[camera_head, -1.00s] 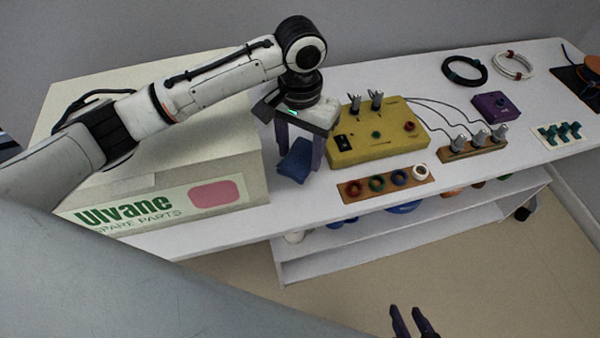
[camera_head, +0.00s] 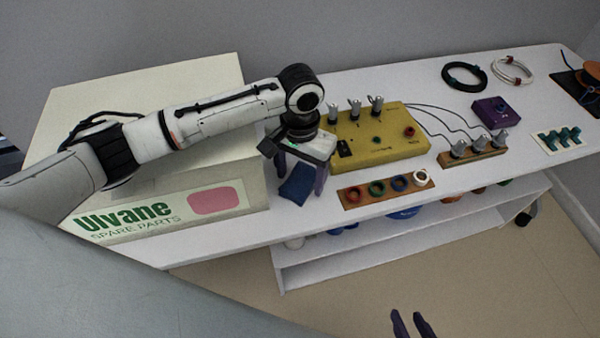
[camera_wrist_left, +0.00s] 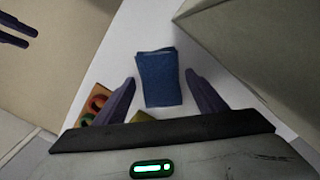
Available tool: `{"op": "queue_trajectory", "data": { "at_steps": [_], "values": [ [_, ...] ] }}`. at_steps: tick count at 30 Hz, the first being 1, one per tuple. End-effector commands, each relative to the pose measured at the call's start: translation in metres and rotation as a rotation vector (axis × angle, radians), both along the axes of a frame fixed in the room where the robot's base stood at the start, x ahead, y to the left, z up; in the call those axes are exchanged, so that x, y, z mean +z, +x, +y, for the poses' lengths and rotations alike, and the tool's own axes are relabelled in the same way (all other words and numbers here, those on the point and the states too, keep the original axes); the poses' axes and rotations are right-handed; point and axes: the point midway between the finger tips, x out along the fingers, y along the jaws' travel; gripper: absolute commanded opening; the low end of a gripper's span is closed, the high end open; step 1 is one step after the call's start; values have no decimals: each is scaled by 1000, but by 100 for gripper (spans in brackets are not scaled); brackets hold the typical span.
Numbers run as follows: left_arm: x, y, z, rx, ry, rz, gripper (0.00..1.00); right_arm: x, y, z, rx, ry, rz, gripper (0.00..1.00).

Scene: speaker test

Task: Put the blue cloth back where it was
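The blue cloth (camera_head: 297,185) lies flat, as a folded rectangle, on the white table near its front edge, between the box and the ring board. In the left wrist view the cloth (camera_wrist_left: 159,78) lies just beyond and between the fingertips. My left gripper (camera_head: 303,182) is above it, pointing down. Its two purple fingers, also in the left wrist view (camera_wrist_left: 160,85), are spread with a gap on each side of the cloth. My right gripper (camera_head: 409,316) is low at the bottom edge, away from the table, with its fingers apart and nothing between them.
A large spare parts box (camera_head: 235,215) stands just left of the cloth. A yellow switch box (camera_head: 385,149) is behind right, and a wooden board with coloured rings (camera_head: 362,200) is close on the right. A purple box (camera_head: 495,112) and cable coils (camera_head: 464,75) sit farther right.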

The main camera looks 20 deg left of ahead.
Motion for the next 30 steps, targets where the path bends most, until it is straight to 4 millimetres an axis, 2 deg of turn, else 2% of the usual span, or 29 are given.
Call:
{"op": "queue_trajectory", "data": {
  "at_steps": [11,16,24,30],
  "values": [
    [3,1,0,0,0,-2,69,-3,0,0,0,0,1,31],
    [28,1,0,0,-2,-3,69,0,0,0,0,0,2,31],
    [87,1,-1,0,-3,-4,69,4,0,0,0,0,2,31],
    [115,1,-1,0,-1,-2,69,5,0,0,0,0,2,31]
  ]
}}
